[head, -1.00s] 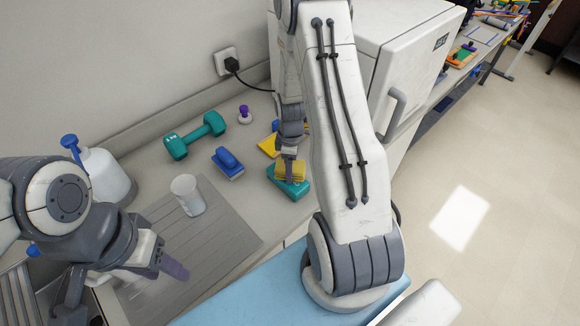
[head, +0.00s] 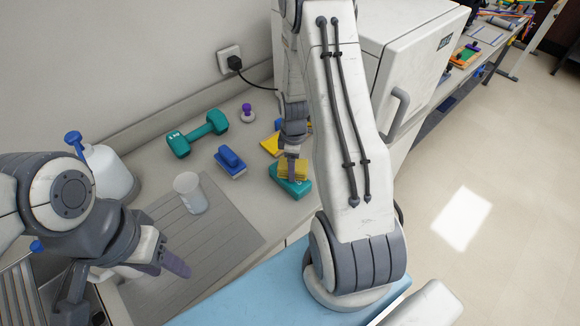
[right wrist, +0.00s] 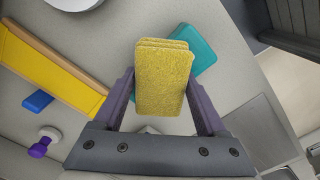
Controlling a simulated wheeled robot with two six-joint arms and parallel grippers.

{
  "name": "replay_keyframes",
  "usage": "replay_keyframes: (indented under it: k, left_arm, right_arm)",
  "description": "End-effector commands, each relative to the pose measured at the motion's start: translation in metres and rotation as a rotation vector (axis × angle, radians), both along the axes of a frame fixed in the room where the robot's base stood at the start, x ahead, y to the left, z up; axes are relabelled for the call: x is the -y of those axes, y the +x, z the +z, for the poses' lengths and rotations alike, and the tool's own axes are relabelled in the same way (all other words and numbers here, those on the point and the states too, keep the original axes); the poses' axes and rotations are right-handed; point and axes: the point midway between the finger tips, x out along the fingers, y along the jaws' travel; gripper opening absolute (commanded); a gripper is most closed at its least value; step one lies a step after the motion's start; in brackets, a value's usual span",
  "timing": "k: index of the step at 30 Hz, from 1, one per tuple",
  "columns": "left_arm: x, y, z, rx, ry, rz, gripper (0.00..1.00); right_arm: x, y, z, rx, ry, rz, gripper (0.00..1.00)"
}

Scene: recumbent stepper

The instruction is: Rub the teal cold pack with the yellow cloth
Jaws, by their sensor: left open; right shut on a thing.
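The teal cold pack (head: 304,187) lies on the counter below my right arm. The folded yellow cloth (head: 293,168) is in my right gripper (head: 290,158), over the cold pack. In the right wrist view the gripper (right wrist: 165,105) is shut on the cloth (right wrist: 163,80), and the cold pack (right wrist: 198,50) shows behind it, partly hidden. The cloth seems to be on or just above the pack; I cannot tell if they touch. My left gripper (head: 125,285) is open and empty over the grey drainboard at the lower left.
A blue-handled block (head: 230,163), a teal dumbbell (head: 198,135) and a small purple-knobbed item (head: 247,113) stand on the counter. A clear beaker (head: 190,194) is on the drainboard (head: 225,240). A white bottle (head: 108,172) stands left. A white cabinet (head: 385,45) is behind my right arm.

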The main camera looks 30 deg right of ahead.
Motion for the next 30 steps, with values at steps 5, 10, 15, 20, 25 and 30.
replay_keyframes:
  k: [5, 10, 15, 20, 25, 30]
  left_arm:
    - [0.000, 0.000, 0.000, 0.000, 0.000, 0.000, 0.50]
    - [0.000, 0.000, 0.000, 0.000, 0.000, 0.000, 0.50]
    - [0.000, 0.000, 0.000, 0.000, 0.000, 0.000, 0.50]
    - [0.000, 0.000, 0.000, 0.000, 0.000, 0.000, 0.50]
    - [0.000, 0.000, 0.000, 0.000, 0.000, 0.000, 0.50]
    - [0.000, 0.000, 0.001, 0.000, 0.000, 0.000, 0.50]
  right_arm:
    - [-0.002, 0.000, 0.000, -0.001, 0.001, 0.001, 0.22]
    - [-0.014, -0.001, 0.000, 0.000, 0.000, 0.003, 0.22]
    - [-0.024, -0.003, 0.000, 0.000, 0.000, 0.001, 0.22]
    - [-0.024, -0.003, 0.000, 0.000, 0.000, 0.000, 0.22]
    - [-0.019, -0.002, 0.000, 0.001, -0.001, -0.002, 0.22]
    - [-0.006, 0.000, 0.000, 0.001, -0.001, -0.003, 0.22]
